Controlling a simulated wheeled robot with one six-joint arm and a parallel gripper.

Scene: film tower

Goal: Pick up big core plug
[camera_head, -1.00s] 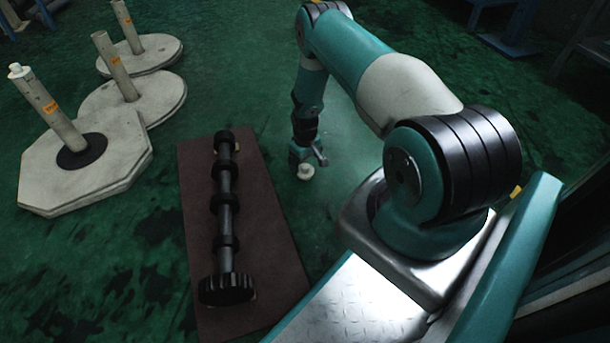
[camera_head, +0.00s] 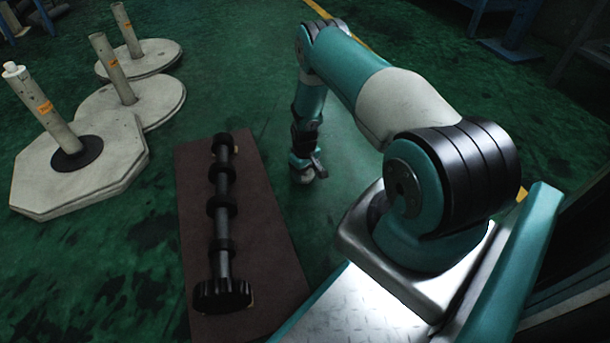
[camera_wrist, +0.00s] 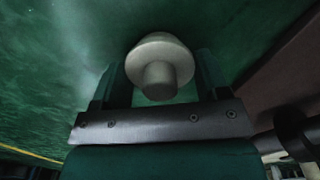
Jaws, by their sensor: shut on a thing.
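The big core plug is a pale, round, stepped piece with a wide flange and a narrower stub, seen in the wrist view (camera_wrist: 158,80). It sits between the two teal fingers of my gripper (camera_wrist: 160,72), which is shut on it. In the head view, my gripper (camera_head: 306,165) points down close to the green floor, just right of the brown mat. Only a small pale part of the plug (camera_head: 303,178) shows beneath it there. I cannot tell whether the plug touches the floor.
A dark ringed shaft (camera_head: 222,205) with a toothed end lies on the brown mat (camera_head: 270,255), left of my gripper. Several pale bases with upright posts (camera_head: 50,185) stand on the left; the nearest post has a white cap (camera_head: 14,70). The floor behind my gripper is clear.

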